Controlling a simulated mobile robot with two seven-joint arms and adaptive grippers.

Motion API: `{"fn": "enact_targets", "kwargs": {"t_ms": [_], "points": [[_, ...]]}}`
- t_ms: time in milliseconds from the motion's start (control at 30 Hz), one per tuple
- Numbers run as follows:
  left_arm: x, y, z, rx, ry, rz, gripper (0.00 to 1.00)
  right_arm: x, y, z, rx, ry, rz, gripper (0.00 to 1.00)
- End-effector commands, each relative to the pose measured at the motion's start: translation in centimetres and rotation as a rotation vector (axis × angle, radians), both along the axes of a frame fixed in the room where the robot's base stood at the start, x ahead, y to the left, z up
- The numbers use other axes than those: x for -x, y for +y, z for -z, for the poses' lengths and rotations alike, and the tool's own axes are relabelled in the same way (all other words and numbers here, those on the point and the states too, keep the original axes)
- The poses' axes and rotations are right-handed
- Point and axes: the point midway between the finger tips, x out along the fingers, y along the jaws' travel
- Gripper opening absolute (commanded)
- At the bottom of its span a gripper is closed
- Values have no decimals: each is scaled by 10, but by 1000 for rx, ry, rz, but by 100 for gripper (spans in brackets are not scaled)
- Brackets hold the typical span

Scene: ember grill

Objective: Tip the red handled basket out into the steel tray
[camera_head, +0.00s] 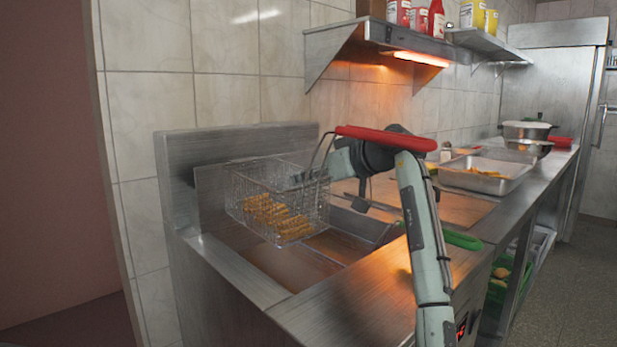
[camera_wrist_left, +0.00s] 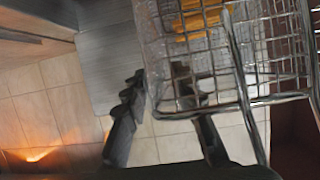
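The red handled basket is a wire mesh basket (camera_head: 250,190) above the left part of the fryer, holding several golden fried pieces (camera_head: 272,215). Its red handle (camera_head: 385,138) points right and passes over my left wrist. My left gripper (camera_head: 308,180) is at the basket's right side, by the handle wires. In the left wrist view the two fingers (camera_wrist_left: 160,82) stand apart with a gap between them, and the mesh (camera_wrist_left: 245,55) partly covers one fingertip. I see no wire clearly pinched between them. The steel tray (camera_head: 488,178) sits on the counter at the right, with some orange food in it.
The fryer well (camera_head: 290,268) lies below the basket, and a green handle (camera_head: 462,240) shows beside my arm. A steel shelf (camera_head: 400,40) with a glowing lamp juts from the wall above. Pots (camera_head: 528,131) stand beyond the tray.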

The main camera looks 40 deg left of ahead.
Motion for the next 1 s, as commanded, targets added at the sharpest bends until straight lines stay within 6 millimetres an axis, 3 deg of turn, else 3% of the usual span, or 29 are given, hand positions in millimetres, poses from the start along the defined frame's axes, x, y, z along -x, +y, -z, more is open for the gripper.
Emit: {"fn": "enact_targets", "kwargs": {"t_ms": [33,233,533,767,1000], "points": [[0,0,0,0,0,0,24,0,0,0,0,0,0,35],[0,0,0,0,0,0,0,0,0,0,0,0,0,35],[0,0,0,0,0,0,0,0,0,0,0,-2,0,35],[0,0,0,0,0,0,29,0,0,0,0,-1,0,35],[0,0,0,0,0,0,29,1,0,1,0,1,0,35]]}}
